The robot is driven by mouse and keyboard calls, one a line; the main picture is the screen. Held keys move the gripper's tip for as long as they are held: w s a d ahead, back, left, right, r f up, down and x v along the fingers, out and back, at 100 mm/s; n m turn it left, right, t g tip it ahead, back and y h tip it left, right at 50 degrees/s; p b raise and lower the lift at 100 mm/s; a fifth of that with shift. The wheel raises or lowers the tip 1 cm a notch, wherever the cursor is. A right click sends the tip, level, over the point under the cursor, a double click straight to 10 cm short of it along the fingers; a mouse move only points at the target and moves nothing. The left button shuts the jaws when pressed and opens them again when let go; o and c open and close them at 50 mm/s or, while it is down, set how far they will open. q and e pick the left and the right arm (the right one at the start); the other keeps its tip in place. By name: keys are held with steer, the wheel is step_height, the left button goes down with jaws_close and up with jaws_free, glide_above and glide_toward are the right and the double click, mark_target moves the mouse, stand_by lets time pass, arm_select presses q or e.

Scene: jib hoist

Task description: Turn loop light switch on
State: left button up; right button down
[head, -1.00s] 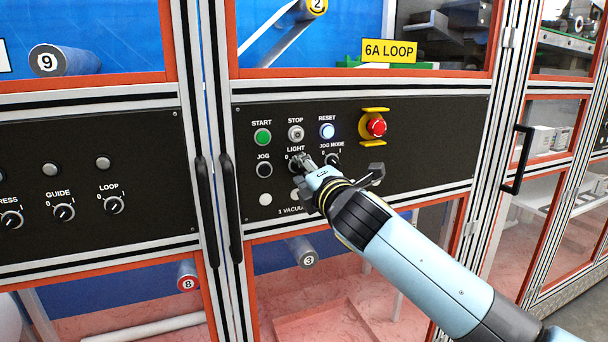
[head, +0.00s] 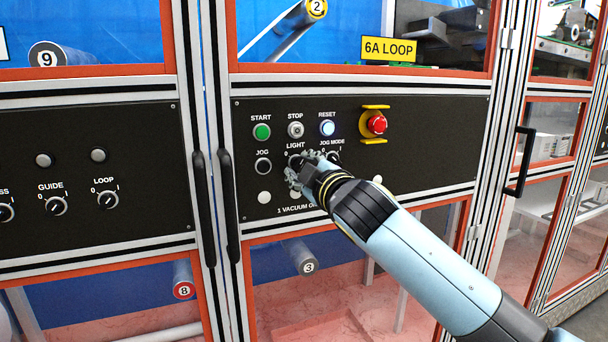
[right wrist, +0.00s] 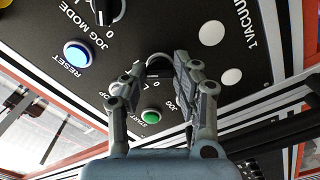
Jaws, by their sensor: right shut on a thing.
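The LIGHT switch (head: 294,160) is a black rotary knob on the black panel under the 6A LOOP sign, below the STOP button. In the head view my right gripper (head: 302,172) covers most of it, so its pointer angle is hidden. In the right wrist view the knob (right wrist: 160,67) sits between the fingertips of my right gripper (right wrist: 162,72), which is shut on it. Part of its 0 label shows beside it there. My left gripper is not in view.
Close by are the green START button (head: 262,132), the lit RESET button (head: 327,128), the JOG button (head: 263,166) and the JOG MODE knob (head: 334,158). A red emergency stop (head: 376,125) with yellow guards projects at the right. Black door handles (head: 230,205) stand at the left.

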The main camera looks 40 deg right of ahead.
steer(key=shift+f+m+b, duration=0.1)
steer(key=shift+m+b, duration=0.3)
steer(key=shift+m, duration=0.7)
steer(key=c, duration=1)
jaws_free()
steer(key=v, duration=1.2)
steer(key=shift+f, duration=0.1)
